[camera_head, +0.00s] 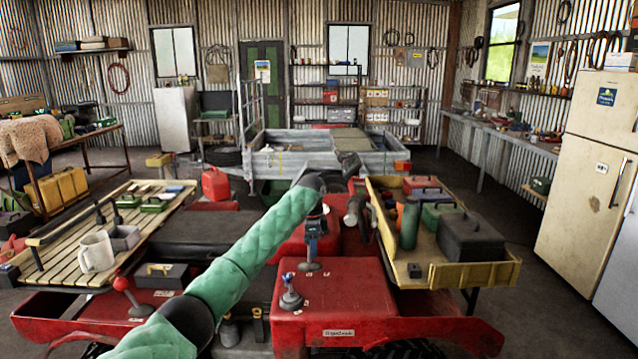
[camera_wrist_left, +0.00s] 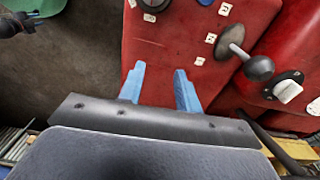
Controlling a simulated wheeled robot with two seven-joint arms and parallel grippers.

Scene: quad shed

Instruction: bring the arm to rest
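My left arm, in a green padded sleeve (camera_head: 250,255), reaches in from the lower left of the head view and bends down at its far end. My left gripper (camera_head: 312,243) hangs over the red control panel (camera_head: 345,290). In the left wrist view its two blue fingers (camera_wrist_left: 158,72) are apart, with nothing between them but the red panel beyond. I cannot tell how close the tips are to the panel. A lever with a dark ball knob (camera_wrist_left: 258,68) is to the right of the fingers.
A grey-knobbed lever (camera_head: 290,298) stands on the panel near my arm. A slatted rack (camera_head: 60,262) with a white mug (camera_head: 96,252) is at left. A yellow tray (camera_head: 460,275) with a dark box (camera_head: 470,237) and bottles is at right. A trailer (camera_head: 270,160) stands behind.

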